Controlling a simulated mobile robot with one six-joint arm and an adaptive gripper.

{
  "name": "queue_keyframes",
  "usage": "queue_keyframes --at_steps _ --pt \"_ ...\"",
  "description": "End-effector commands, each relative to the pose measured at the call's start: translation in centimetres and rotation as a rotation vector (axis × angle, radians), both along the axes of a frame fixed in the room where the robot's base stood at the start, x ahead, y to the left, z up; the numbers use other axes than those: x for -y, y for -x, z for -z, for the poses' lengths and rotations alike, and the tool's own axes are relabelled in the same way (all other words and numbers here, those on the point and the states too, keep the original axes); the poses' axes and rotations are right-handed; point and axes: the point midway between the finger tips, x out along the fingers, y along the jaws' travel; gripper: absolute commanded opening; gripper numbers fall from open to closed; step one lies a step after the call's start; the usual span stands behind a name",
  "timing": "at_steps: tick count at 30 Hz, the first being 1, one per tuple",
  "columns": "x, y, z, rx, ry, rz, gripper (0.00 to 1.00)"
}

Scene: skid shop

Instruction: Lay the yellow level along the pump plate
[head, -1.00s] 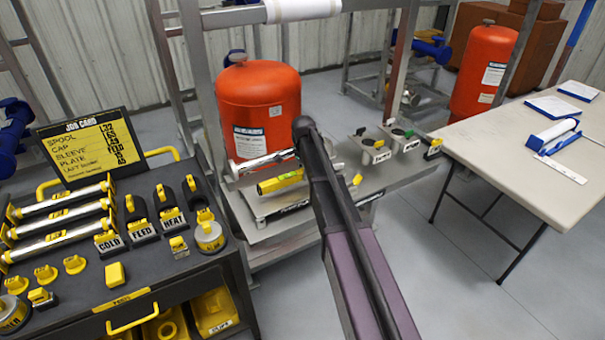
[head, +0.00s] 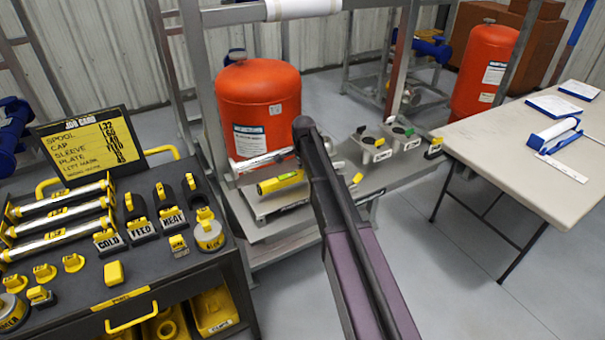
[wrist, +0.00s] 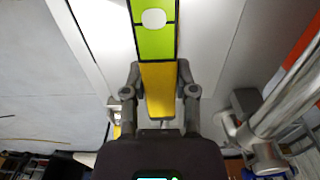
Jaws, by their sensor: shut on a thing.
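The yellow level (head: 280,182) is above the pump plate (head: 262,209), a grey plate on the skid in front of the left red tank. The level runs roughly along the plate. I cannot tell whether it touches it. In the head view my arm hides the gripper and the level's right end. In the wrist view my gripper (wrist: 158,92) is shut on the level (wrist: 158,75), with a finger on each side. The level's green part with a pale oval window extends away from the fingers. A pale surface lies below it.
The red tank (head: 257,115) and a silver pipe (head: 262,160) stand close behind the level. Grey holders (head: 372,150) sit to the right on the skid. A black tool cart (head: 75,280) is at left, a table (head: 525,150) at right. Floor between is clear.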

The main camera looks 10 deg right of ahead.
Motion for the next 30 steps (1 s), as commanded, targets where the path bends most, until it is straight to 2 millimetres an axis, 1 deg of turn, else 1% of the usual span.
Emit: queue_keyframes --at_steps 13,30 --pt "0.02 0.0 1.03 0.0 0.0 0.0 0.0" --pt "0.03 0.0 1.1 0.0 0.0 0.0 0.0"
